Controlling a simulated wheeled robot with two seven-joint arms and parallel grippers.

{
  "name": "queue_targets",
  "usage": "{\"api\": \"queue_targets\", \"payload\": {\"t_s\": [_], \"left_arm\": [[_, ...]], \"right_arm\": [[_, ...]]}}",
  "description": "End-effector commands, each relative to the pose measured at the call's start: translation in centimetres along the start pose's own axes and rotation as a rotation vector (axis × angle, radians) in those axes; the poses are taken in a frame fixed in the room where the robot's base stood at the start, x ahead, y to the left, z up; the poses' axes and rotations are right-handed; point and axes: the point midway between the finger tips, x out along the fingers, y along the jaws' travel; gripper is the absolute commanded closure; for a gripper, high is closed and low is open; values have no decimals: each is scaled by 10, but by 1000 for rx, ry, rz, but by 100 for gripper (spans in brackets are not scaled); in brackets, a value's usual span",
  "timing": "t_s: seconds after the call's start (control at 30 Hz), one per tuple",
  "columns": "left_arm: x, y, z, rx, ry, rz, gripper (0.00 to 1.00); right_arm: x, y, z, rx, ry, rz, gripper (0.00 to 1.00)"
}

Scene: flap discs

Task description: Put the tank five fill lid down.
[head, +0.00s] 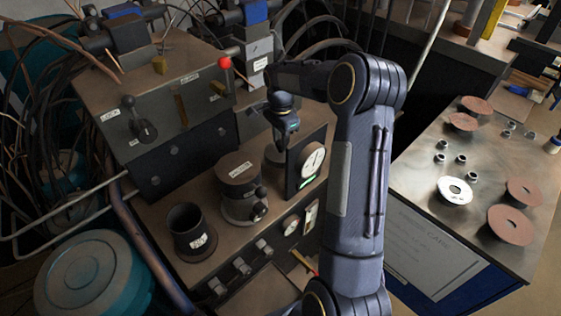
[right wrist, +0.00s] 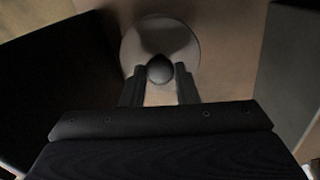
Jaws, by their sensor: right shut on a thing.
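The fill lid (right wrist: 160,30) is a round grey disc with a dark ball knob (right wrist: 159,68) in the right wrist view. My right gripper (right wrist: 159,82) is shut on that knob, with one finger on either side. In the head view my right gripper (head: 284,130) points down at the back of the machine bench, beside the black-framed dial gauge (head: 312,161). A round grey piece (head: 273,155) shows just below it, partly hidden. I cannot tell whether the lid rests on something or hangs just above it. My left gripper is not in view.
An open dark cylinder (head: 187,228) and a brown-topped canister (head: 238,170) stand in front on the bench. A control box (head: 160,95) with levers rises behind left. The metal table (head: 420,165) at right holds brown discs (head: 512,226) and several small nuts.

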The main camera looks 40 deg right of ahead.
Motion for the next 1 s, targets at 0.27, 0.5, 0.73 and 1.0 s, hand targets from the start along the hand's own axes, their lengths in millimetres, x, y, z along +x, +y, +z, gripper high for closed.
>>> {"api": "queue_targets", "payload": {"t_s": [0.27,0.5,0.73,1.0], "left_arm": [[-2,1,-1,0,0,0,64],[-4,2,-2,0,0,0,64],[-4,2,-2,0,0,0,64],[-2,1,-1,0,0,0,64]], "right_arm": [[30,0,0,0,-1,1,100],[61,0,0,-1,-2,2,100],[64,0,0,0,-1,-2,100],[67,0,0,-1,0,-1,60]]}}
